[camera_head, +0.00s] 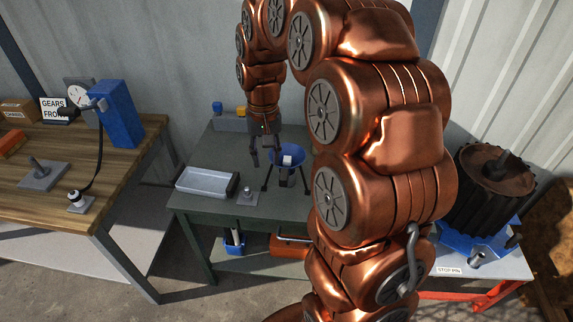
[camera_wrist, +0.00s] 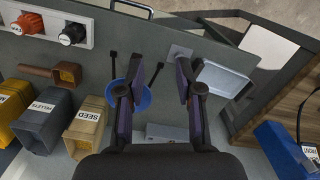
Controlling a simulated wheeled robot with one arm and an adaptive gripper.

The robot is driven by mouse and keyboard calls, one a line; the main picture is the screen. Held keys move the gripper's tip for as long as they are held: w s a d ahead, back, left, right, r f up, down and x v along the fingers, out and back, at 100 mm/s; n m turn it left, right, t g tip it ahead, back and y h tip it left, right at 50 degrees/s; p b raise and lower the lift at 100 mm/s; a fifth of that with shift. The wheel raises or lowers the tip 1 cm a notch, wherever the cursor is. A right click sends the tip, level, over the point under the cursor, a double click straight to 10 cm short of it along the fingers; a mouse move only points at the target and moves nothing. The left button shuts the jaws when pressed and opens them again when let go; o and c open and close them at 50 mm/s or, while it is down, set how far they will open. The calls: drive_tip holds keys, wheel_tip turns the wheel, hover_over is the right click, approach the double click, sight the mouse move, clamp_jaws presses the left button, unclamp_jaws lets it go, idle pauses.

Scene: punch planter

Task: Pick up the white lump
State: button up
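The white lump (camera_head: 287,160) is small and pale and sits in a blue dish (camera_head: 275,155) on a dark stand on the green table. My gripper (camera_head: 261,157) hangs just left of the dish, pointing down, with its two fingers apart and nothing between them. In the wrist view my gripper (camera_wrist: 150,75) is also open, and its left finger covers much of the blue dish (camera_wrist: 146,98). I cannot make out the white lump in the wrist view.
A light grey tray (camera_head: 206,182) lies on the green table (camera_head: 195,208), left of the stand. The wrist view shows a seed box (camera_wrist: 87,130), other bins, and red and black knobs (camera_wrist: 30,22) along one side. A wooden workbench (camera_head: 75,150) stands at left.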

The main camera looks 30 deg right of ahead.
sight(287, 158)
drive_tip(key=w+d+f+m, duration=0.1)
drive_tip(key=w+d+f, duration=0.1)
drive_tip(key=w+d, duration=0.1)
drive_tip(key=w+d+f+m+b, duration=0.1)
drive_tip(key=w+d+f, duration=0.2)
drive_tip(key=d, duration=0.3)
drive_tip(key=w+d+f+m, duration=0.1)
drive_tip(key=w+d+f, duration=0.2)
drive_tip(key=w+d, duration=0.1)
drive_tip(key=shift+w+d+f+m+t+b, duration=0.15)
drive_tip(key=shift+w+d+m+t+b, duration=0.15)
drive_tip(key=shift+w, duration=0.1)
drive_tip(key=shift+d+f, duration=0.1)
drive_tip(key=shift+f, duration=0.2)
drive_tip(key=shift+w+f+p, duration=0.2)
drive_tip(key=shift+f+p, duration=1.05)
drive_tip(key=shift+f, duration=2.4)
drive_tip(key=shift+c, duration=0.2)
drive_tip(key=c, duration=0.6)
drive_tip(key=shift+r, duration=0.1)
wheel_tip(287, 158, up, 10)
drive_tip(key=b, duration=0.2)
